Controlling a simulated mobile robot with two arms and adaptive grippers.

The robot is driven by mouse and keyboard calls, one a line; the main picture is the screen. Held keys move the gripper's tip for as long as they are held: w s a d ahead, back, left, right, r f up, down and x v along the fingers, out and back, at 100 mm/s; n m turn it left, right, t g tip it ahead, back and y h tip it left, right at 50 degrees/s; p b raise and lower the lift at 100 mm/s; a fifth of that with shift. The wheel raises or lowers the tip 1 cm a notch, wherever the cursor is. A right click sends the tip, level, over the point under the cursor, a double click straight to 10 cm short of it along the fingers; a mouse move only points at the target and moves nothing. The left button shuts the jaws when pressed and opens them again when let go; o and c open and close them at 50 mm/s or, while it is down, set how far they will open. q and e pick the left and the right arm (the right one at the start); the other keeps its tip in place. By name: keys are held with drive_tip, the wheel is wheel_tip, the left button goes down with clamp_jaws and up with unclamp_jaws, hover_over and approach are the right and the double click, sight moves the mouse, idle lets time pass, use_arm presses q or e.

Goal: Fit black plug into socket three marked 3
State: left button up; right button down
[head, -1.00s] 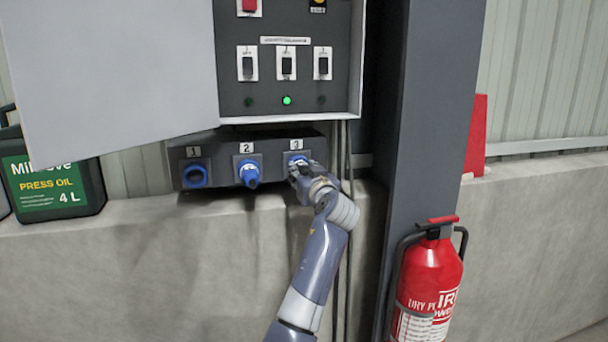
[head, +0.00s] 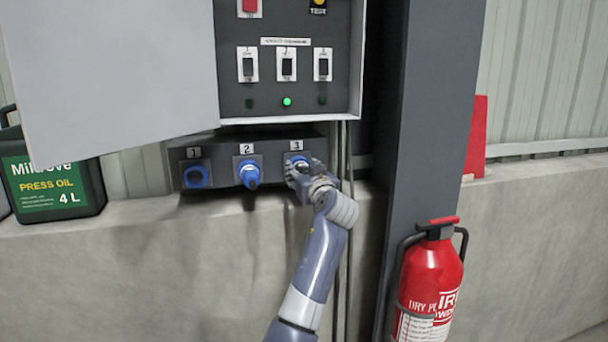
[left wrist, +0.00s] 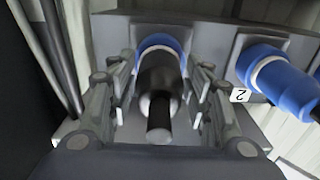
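The socket box carries three blue sockets marked 1, 2 and 3. Socket three (head: 297,158) is at the right end, mostly behind my left gripper (head: 300,171). In the left wrist view the black plug (left wrist: 159,88) sits with its front end in the blue ring of socket three (left wrist: 160,42), its short rear stub pointing toward me. My left gripper's fingers stand on both sides of the plug, with narrow gaps visible, so it looks open around it. How deep the plug sits cannot be told. My right gripper is not in view.
A blue plug (head: 249,176) is in socket two; socket one (head: 196,176) is empty. Above is a switch panel (head: 270,97) with a lit green lamp and an open door (head: 115,70). An oil can (head: 55,180) stands left, a pillar (head: 425,120) and extinguisher (head: 430,275) right.

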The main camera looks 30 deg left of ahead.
use_arm(q)
drive_tip(key=shift+w+a+f, duration=0.1)
drive_tip(key=shift+w+f, duration=0.05)
drive_tip(key=shift+f, duration=0.05)
